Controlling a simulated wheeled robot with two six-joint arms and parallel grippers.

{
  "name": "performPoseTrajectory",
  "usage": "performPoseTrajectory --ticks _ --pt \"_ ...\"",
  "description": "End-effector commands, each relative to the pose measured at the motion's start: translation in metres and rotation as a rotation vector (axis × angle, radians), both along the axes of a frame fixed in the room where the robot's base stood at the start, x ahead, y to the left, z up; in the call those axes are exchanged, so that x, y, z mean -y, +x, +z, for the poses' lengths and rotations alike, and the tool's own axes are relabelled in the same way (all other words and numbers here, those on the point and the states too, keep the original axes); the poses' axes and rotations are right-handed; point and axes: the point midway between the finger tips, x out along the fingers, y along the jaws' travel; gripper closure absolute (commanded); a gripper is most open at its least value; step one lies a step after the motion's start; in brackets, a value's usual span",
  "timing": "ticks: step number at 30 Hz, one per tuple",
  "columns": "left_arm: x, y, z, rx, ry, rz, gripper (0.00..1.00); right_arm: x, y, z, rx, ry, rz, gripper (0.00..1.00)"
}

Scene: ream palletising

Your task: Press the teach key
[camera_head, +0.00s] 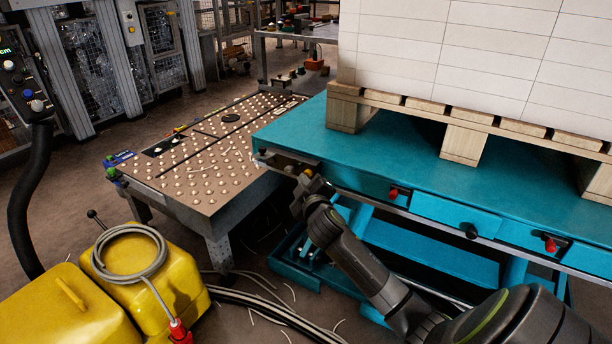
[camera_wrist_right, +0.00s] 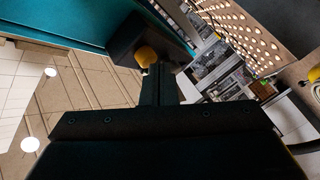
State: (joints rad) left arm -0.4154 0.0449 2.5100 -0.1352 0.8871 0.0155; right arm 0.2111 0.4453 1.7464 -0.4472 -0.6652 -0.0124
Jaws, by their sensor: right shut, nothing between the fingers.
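A round amber button (camera_wrist_right: 148,57), which looks like the teach key, sits on a dark box (camera_wrist_right: 130,42) at the edge of the teal table in the right wrist view. In the head view the same corner of the teal table (camera_head: 290,135) shows, with the button mostly hidden by my gripper. My right gripper (camera_head: 309,181) is shut and empty at this corner. In the wrist view its closed fingertips (camera_wrist_right: 158,69) are right beside the button. I cannot tell whether they touch it. My left gripper is not in view.
A ball-topped transfer table (camera_head: 215,150) stands left of the corner. A wooden pallet (camera_head: 465,140) with a white stack (camera_head: 480,50) rests on the teal table. Yellow containers (camera_head: 130,285) with a grey hose stand at lower left. A control panel (camera_head: 25,85) hangs at far left.

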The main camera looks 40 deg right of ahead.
Motion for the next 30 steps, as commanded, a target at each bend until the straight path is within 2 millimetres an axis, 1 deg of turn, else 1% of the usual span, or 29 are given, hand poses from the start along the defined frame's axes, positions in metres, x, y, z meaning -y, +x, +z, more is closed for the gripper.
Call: performPoseTrajectory --ticks 11,20,30 --pt "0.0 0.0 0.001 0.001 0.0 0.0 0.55 0.005 0.002 0.0 0.0 0.0 0.0 1.0" --pt "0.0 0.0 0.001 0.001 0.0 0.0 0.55 0.004 0.002 0.0 -0.001 0.0 -0.001 1.0" --pt "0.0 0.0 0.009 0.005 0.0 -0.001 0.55 -0.01 -0.004 0.001 0.0 0.001 0.001 1.0"
